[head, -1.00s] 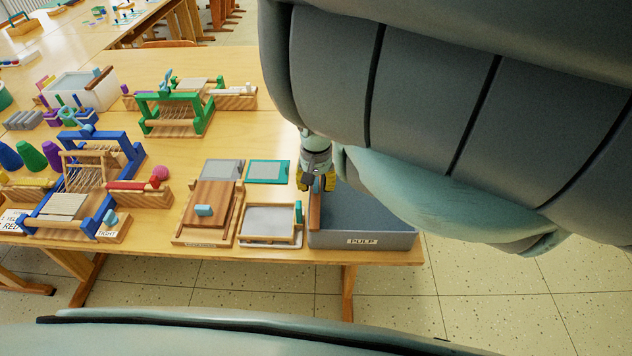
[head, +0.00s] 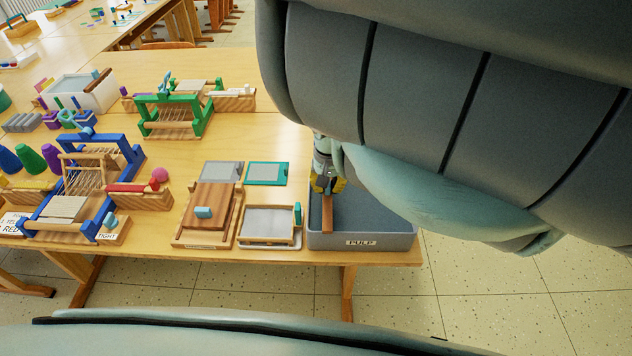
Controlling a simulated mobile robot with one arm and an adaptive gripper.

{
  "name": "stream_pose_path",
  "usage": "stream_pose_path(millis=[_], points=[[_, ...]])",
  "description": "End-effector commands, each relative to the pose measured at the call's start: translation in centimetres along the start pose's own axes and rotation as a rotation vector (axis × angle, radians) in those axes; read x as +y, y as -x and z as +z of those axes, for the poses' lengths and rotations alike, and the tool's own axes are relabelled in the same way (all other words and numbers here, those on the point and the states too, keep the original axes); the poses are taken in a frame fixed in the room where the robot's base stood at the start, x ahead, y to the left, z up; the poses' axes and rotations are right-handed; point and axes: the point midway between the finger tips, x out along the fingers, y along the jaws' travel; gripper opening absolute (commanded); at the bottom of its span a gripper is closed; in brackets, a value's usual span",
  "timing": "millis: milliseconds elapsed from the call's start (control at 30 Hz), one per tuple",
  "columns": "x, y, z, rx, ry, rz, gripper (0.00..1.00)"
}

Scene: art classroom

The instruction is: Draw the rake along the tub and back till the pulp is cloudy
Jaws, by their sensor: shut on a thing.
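The tub (head: 362,242) is a grey open box labelled PULP at the front right corner of the table. Its inside looks dark blue-grey; how cloudy the pulp is cannot be told. The rake (head: 327,215) shows as a brown wooden bar inside the tub, towards its left side. My gripper (head: 326,186), with yellow fingers, is over the tub's left part and shut on the rake's upper part. My arm hides the tub's back right part, and the rake's grip is partly hidden by the fingers.
A framed screen (head: 269,221) stands just left of the tub, with a wooden press board (head: 209,208) beyond it. Two flat screens, one grey (head: 222,171) and one teal-edged (head: 268,173), lie behind. A blue loom (head: 92,170) is farther left.

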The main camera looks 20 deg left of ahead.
Motion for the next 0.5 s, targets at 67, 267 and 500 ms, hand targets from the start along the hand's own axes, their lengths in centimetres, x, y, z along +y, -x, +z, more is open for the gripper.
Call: stream_pose_path(millis=[67, 267, 500], points=[[2.4, 0.2, -0.1, 0.001, -0.007, 0.004, 0.00], [8.4, 0.0, 0.0, 0.001, -0.010, 0.003, 0.00], [14.7, -0.3, -0.1, 0.005, -0.009, 0.001, 0.00]])
